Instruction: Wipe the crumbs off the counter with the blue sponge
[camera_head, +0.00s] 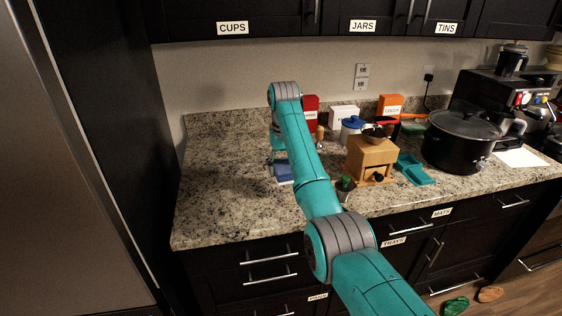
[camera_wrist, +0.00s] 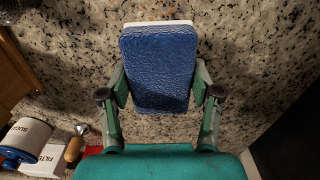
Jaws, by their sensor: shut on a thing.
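The blue sponge (camera_wrist: 158,60) has a white layer showing along its far edge. My gripper (camera_wrist: 160,88) is shut on it, with one finger at each of its long sides. In the head view the sponge (camera_head: 284,170) is low over the left part of the granite counter (camera_head: 222,194), partly hidden behind my arm. I cannot tell whether its underside touches the counter. The counter is speckled, and I cannot make out crumbs against the stone in either view.
A wooden grinder (camera_head: 369,160) stands right of my arm, with a small green-topped item (camera_head: 345,183) in front. Teal pieces (camera_head: 414,170) and a black stockpot (camera_head: 461,142) are farther right. Boxes and a canister line the back. The counter's left part is clear.

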